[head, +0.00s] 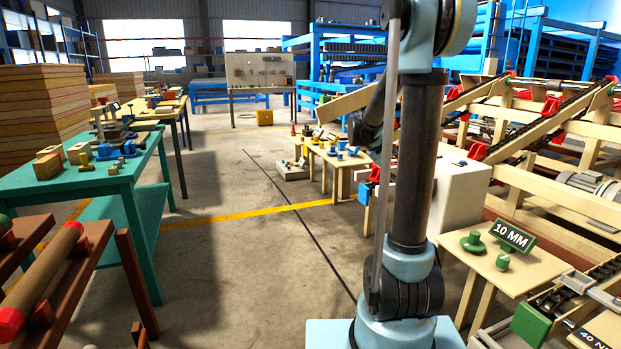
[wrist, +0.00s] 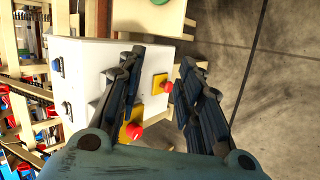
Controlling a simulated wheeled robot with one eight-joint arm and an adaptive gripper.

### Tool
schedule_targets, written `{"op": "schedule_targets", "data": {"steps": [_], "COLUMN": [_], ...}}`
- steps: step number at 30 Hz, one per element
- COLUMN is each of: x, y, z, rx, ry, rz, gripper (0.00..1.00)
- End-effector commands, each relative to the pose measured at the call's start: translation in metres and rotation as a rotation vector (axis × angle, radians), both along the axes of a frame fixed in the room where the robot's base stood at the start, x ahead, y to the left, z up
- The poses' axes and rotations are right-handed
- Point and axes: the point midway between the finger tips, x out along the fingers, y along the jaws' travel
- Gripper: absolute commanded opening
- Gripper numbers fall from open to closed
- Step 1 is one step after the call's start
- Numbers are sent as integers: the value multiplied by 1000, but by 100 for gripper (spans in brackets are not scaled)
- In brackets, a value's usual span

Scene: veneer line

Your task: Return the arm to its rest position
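My arm stands upright in the right middle of the head view, with its dark column and pale blue joints. My gripper (wrist: 161,58) shows in the wrist view with its two dark fingers spread apart and nothing held between them. Beyond the fingers is a white box (wrist: 92,52) with red knobs on yellow plates; one red knob (wrist: 167,87) appears between the fingers, but I cannot tell how far off it is. The fingers are not clearly visible in the head view, where my arm hides part of the scene.
A white cabinet (head: 463,188) and wooden conveyor frames (head: 558,135) stand close on the right. A small wooden table (head: 341,159) stands ahead. A green workbench (head: 95,180) and a roller rack (head: 45,270) are on the left. The floor (head: 235,270) between is clear.

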Motion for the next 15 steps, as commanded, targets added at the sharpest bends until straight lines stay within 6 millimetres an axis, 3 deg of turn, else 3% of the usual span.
{"op": "schedule_targets", "data": {"steps": [15], "x": [-123], "y": [39], "z": [-11], "rx": [263], "ry": [-80], "rz": [7], "gripper": [33]}}
